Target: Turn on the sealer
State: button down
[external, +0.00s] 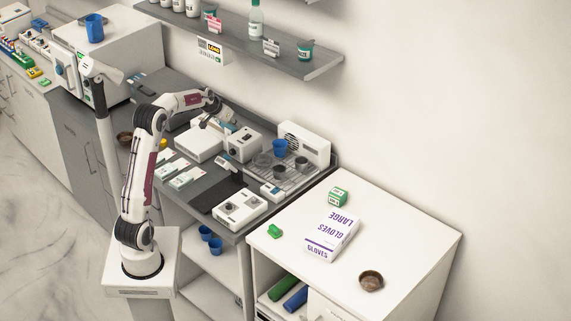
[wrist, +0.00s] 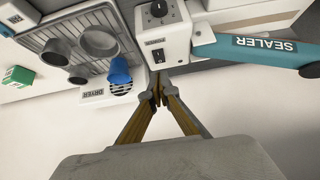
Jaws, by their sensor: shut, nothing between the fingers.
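The sealer shows in the wrist view as a teal arm (wrist: 265,46) lettered SEALER, at the upper right. A white box (wrist: 162,42) with a black dial (wrist: 158,8) adjoins the arm's left end; the small label on its face is too small to read. The box also shows in the external view (external: 244,145), on the dark counter. My gripper (wrist: 158,88) is shut and empty, its fingertips just below the white box in the wrist picture. In the external view my gripper (external: 228,126) is beside the box, at its upper left. I cannot tell whether the fingertips touch it.
The white dryer (external: 307,140), a blue cup (external: 280,147) and dark cups on a wire rack stand right of the box. Another white device (external: 241,209) with a knob sits nearer the counter's front edge. A shelf (external: 310,66) hangs above on the wall.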

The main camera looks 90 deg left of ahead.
jog(key=s+d+r, duration=0.4)
jog(key=shift+s+d+r, duration=0.15)
jog(key=shift+d+r, duration=0.05)
jog(key=shift+r, duration=0.15)
dwell(0.7)
jog(key=w+d+r+m+h, duration=0.1)
jog(key=w+d, duration=0.1)
jog(key=d, duration=0.9)
jog(key=w+d+r+m+h, duration=0.1)
jog(key=w+d+m, duration=0.1)
jog(key=d, duration=0.8)
jog(key=w+d+r+m+h, duration=0.1)
jog(key=w+d, duration=0.2)
jog(key=d, duration=0.8)
jog(key=s+d+f+m+h, duration=0.1)
jog(key=s+d+f+m, duration=0.1)
jog(key=s+d, duration=0.5)
jog(key=s+d+f+m+h, duration=0.1)
jog(key=s+d+f+m, duration=0.2)
jog(key=s+d, duration=0.5)
jog(key=d, duration=0.6)
jog(key=shift+d+f, duration=0.15)
jog(key=shift+f, duration=0.25)
